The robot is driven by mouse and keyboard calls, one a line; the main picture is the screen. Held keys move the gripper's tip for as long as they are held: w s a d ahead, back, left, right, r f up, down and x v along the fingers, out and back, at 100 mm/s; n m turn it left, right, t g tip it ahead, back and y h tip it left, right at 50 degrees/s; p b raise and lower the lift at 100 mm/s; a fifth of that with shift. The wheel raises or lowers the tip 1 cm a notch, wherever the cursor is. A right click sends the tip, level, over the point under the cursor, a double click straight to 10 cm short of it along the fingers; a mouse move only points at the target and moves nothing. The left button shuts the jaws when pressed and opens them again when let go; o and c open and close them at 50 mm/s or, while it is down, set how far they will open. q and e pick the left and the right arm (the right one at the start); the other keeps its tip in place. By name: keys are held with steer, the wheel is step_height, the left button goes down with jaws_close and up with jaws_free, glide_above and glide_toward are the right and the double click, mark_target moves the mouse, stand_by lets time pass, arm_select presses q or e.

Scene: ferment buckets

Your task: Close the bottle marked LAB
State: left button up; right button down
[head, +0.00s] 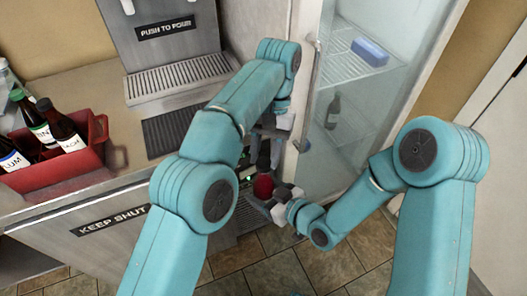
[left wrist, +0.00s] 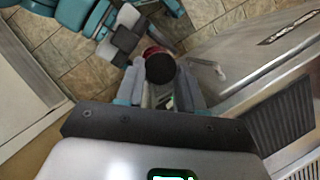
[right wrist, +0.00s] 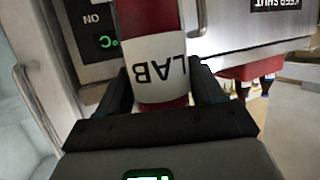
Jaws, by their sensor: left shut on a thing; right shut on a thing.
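The bottle marked LAB (right wrist: 150,25), red with a white label, fills the middle of the right wrist view between the fingers of my right gripper (right wrist: 160,100). Its red body shows small in the head view (head: 263,186), with my right gripper (head: 282,204) shut on it in front of the counter. My left gripper (head: 268,140) is just above it. In the left wrist view my left gripper (left wrist: 161,92) is shut on a round black cap (left wrist: 161,68), with red of the bottle showing behind. I cannot tell whether the cap touches the bottle's mouth.
A red crate (head: 60,177) with several dark bottles stands on the counter at left. A dispenser (head: 165,40) with a drip grille stands at the back. A drawer front (head: 100,235) reads KEEP SHUT. A glass-fronted fridge (head: 360,110) is close on the right. Tiled floor lies below.

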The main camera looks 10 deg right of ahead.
arm_select(q)
steer(key=o, duration=1)
steer(key=shift+c, duration=0.4)
steer(key=shift+r+n+t, duration=0.3)
steer(key=shift+r+n, duration=0.25)
steer(key=shift+n, duration=0.05)
steer(key=r+n+t, duration=0.1)
steer(key=n, duration=0.2)
steer(key=r+n+t+h, duration=0.1)
steer(key=r+n, duration=0.1)
steer(key=n, duration=0.1)
steer(key=r+n+t, duration=0.1)
steer(key=r+n, duration=0.1)
steer(key=n, duration=0.1)
steer(key=shift+s+a+r, duration=0.15)
steer(key=shift+s+r, duration=0.1)
steer(key=shift+s, duration=0.15)
steer(key=n, duration=0.1)
steer(key=r+n, duration=0.1)
steer(key=shift+s+n+t+h, duration=0.15)
steer(key=shift+n+t+h, duration=0.15)
steer(key=shift+h, duration=0.1)
steer(key=shift+f, duration=0.1)
steer(key=shift+f, duration=3.95)
